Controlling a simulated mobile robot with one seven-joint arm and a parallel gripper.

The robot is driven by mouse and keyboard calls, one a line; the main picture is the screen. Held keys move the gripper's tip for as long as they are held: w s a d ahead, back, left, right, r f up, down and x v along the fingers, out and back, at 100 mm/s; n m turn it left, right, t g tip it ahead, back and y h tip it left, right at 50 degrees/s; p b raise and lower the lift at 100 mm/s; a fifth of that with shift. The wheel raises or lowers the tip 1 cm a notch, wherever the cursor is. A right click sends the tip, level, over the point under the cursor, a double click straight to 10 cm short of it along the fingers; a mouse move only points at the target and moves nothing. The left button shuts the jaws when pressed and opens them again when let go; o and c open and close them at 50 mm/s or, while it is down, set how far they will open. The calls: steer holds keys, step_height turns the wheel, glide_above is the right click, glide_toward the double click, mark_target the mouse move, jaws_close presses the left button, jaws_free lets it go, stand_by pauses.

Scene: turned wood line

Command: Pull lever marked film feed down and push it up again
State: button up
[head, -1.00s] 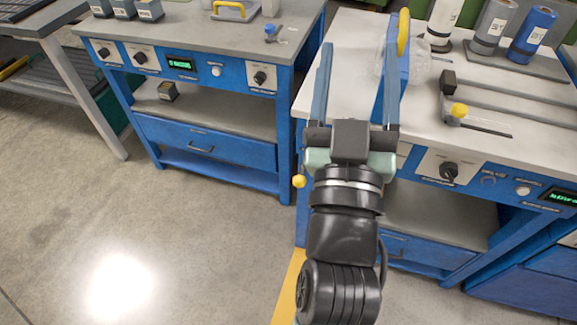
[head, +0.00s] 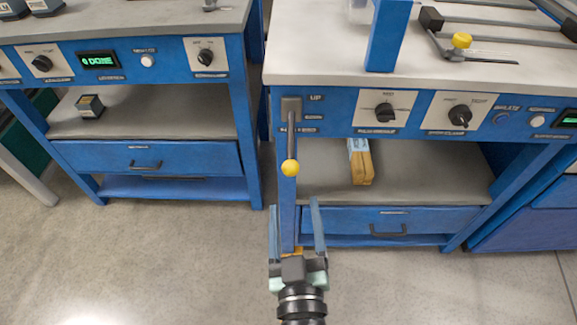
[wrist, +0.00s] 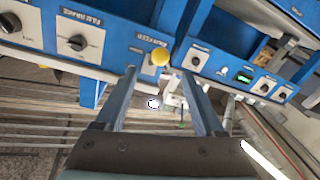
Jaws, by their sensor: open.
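The lever (head: 288,146) is a grey rod with a yellow ball knob (head: 290,168), mounted on a plate at the left end of the right bench's front. "UP" is printed beside the plate; the lower label is too small to read in the head view. The rod runs downward in the picture from its mount; its exact tilt is hard to tell. My gripper (head: 294,205) is open and empty, just below the knob in the picture. In the wrist view the yellow knob (wrist: 160,57) shows just beyond and between the open fingertips (wrist: 159,75), apparently not touched.
Rotary knobs (head: 384,112) sit right of the lever on the same panel. A second yellow-knobbed lever (head: 461,41) is on the bench top. A wooden block (head: 360,165) lies on the shelf below. The left bench (head: 230,100) stands close by; the floor in front is clear.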

mark_target(291, 175)
steer(key=w, duration=0.6)
steer(key=w+a, duration=0.1)
steer(key=w, duration=0.3)
steer(key=shift+w, duration=0.1)
steer(key=shift+d, duration=0.1)
jaws_close()
stand_by(1.1)
